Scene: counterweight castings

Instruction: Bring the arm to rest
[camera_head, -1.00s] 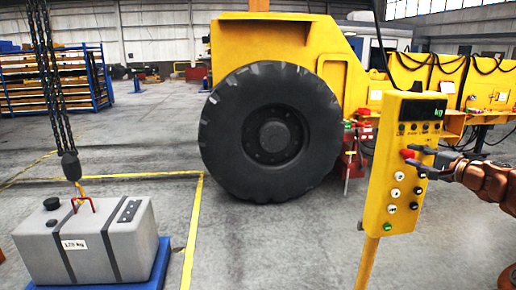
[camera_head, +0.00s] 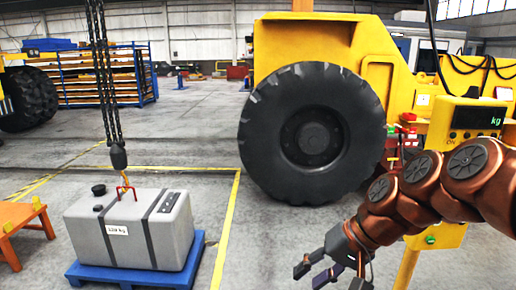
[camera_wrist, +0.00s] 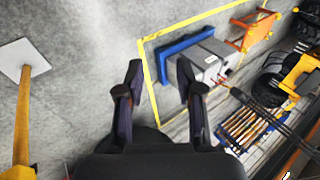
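My arm is bent in front of the control box at the right of the head view. My gripper (camera_head: 332,272) hangs low at the bottom middle, over the floor, with its fingers apart and nothing between them. The wrist view also shows my gripper (camera_wrist: 157,95) open and empty, facing the floor. The yellow control box (camera_head: 468,125) with a lit "kg" display stands on a yellow post behind my arm. My arm hides most of its buttons.
A grey casting (camera_head: 135,230) labelled in kg sits on a blue pallet (camera_head: 120,277), with a hook and chains (camera_head: 105,80) above it. An orange stand (camera_head: 22,218) is at the left. A large wheel (camera_head: 312,130) of a yellow machine stands behind. Floor between is clear.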

